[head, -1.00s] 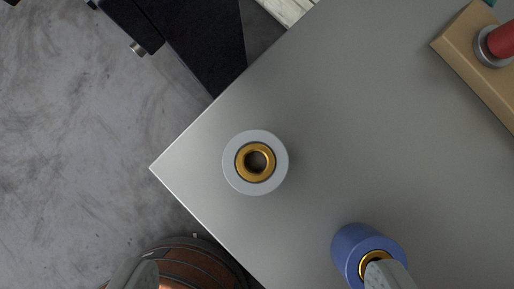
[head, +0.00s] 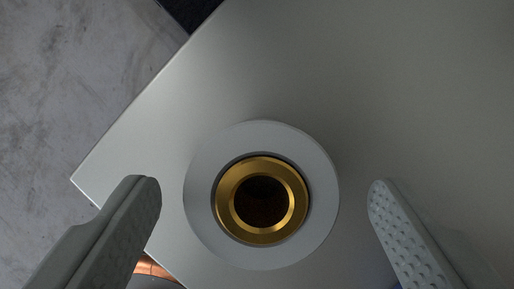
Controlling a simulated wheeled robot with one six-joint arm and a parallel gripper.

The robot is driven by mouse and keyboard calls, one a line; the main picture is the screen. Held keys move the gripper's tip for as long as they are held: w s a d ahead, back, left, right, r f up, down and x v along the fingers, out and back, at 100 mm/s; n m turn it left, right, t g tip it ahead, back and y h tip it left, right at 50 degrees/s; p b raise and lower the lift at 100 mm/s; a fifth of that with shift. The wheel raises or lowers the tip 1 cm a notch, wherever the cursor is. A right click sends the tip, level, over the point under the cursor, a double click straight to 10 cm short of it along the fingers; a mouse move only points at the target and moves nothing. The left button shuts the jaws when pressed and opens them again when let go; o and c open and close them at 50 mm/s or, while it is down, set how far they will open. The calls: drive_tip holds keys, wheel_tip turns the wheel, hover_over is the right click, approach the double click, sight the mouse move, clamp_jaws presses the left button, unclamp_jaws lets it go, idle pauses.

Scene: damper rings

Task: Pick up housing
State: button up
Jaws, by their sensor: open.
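The housing (head: 205,190) is a light grey cylinder seen from above, with a gold ring (head: 228,212) set inside it and a dark hole in the middle. It stands on the grey table near the table's left corner. My gripper (head: 264,190) is open, with one grey finger to the left of the housing and one to the right. A gap shows between each finger and the housing. Nothing is held.
The grey metal table (head: 300,60) has clear room above and to the right of the housing. Its edge and corner lie close on the left, with grey floor (head: 70,70) beyond. A small bit of blue shows at the bottom right, too little to identify.

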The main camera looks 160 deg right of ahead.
drive_tip(key=shift+x, duration=1.5)
drive_tip(key=shift+r, duration=0.1)
drive_tip(key=c, duration=1.6)
wheel_tip(320, 180, up, 10)
drive_tip(key=shift+s, duration=0.1)
drive_tip(key=shift+a, duration=0.15)
